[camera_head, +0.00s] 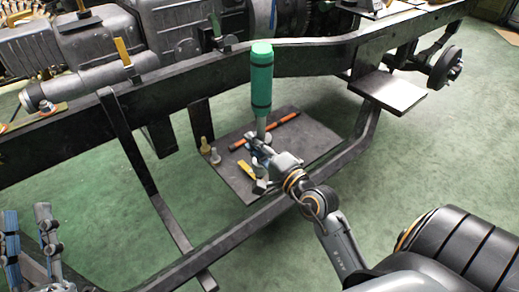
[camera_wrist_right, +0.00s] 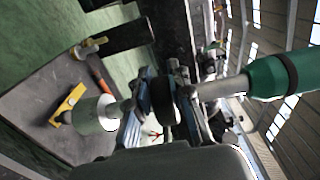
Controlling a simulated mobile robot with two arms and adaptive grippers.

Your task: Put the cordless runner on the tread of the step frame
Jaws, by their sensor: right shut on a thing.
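The cordless runner (camera_head: 261,85) has a green body with dark bands and a grey shaft. It stands roughly upright in my right gripper (camera_head: 262,150), which is shut on the grey shaft below the body. In the right wrist view the green body (camera_wrist_right: 275,77) extends to the right of the gripper (camera_wrist_right: 165,100), and a grey cylinder (camera_wrist_right: 97,112) shows on the other side. The step frame's flat grey tread (camera_head: 388,91) is at the upper right, apart from the runner, and its top looks bare. My left gripper (camera_head: 27,213) is open and empty at the lower left.
Below the runner, a dark mat (camera_head: 315,135) on the green floor holds an orange-and-black bar (camera_head: 278,125), a yellow piece (camera_head: 246,169) and small brass fittings (camera_head: 204,146). A long black chassis rail (camera_head: 300,66) runs behind the runner. A wheel hub (camera_head: 444,67) is right of the tread.

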